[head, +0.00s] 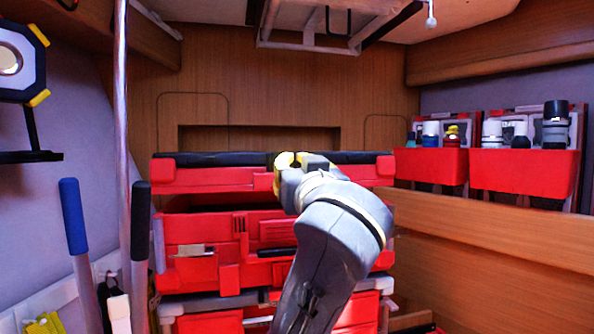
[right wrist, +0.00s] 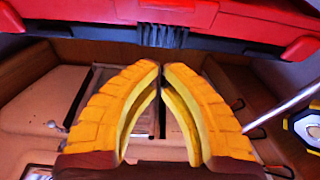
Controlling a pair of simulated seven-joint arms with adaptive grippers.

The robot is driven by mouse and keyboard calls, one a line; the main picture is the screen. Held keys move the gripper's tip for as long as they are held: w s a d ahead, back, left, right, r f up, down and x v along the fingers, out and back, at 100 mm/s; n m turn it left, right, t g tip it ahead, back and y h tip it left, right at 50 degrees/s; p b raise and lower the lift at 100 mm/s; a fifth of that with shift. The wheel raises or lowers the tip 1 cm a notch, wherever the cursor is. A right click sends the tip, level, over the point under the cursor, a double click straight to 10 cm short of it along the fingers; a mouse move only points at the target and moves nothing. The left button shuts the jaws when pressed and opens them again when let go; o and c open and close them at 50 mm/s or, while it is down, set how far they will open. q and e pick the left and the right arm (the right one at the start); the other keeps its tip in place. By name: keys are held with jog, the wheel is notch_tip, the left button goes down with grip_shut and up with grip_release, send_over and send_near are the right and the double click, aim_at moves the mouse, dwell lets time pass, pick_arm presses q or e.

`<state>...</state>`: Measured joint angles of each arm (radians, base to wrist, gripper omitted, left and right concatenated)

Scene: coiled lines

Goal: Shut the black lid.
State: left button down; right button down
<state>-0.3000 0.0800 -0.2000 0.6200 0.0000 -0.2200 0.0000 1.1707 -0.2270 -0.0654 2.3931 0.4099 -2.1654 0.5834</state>
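The black lid (head: 225,159) shows nearly edge-on as a dark strip along the top of the red case stack (head: 200,235). A red rim (head: 215,181) lies just under it, with a dark gap (head: 222,205) below that rim. My right gripper (head: 291,160) is at the middle of the black strip and hides part of it; contact cannot be told. In the right wrist view its yellow fingers (right wrist: 163,66) have their tips together with nothing seen between them. A red edge with a black middle part (right wrist: 163,36) crosses beyond the tips. My left gripper is not in view.
A metal pole (head: 121,140) and tools with blue (head: 73,215) and black (head: 140,220) handles stand at left. Red bins (head: 523,172) with bottles hang at right above a wooden ledge (head: 490,235). A frame (head: 330,25) hangs overhead.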

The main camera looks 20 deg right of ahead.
aim_at(273, 171)
jog(key=x, duration=0.8)
jog(key=shift+s+f, duration=0.2)
jog(key=shift+f, duration=0.85)
jog(key=shift+s+f, duration=0.15)
jog(key=shift+f, duration=0.85)
jog(key=shift+a+f, duration=0.1)
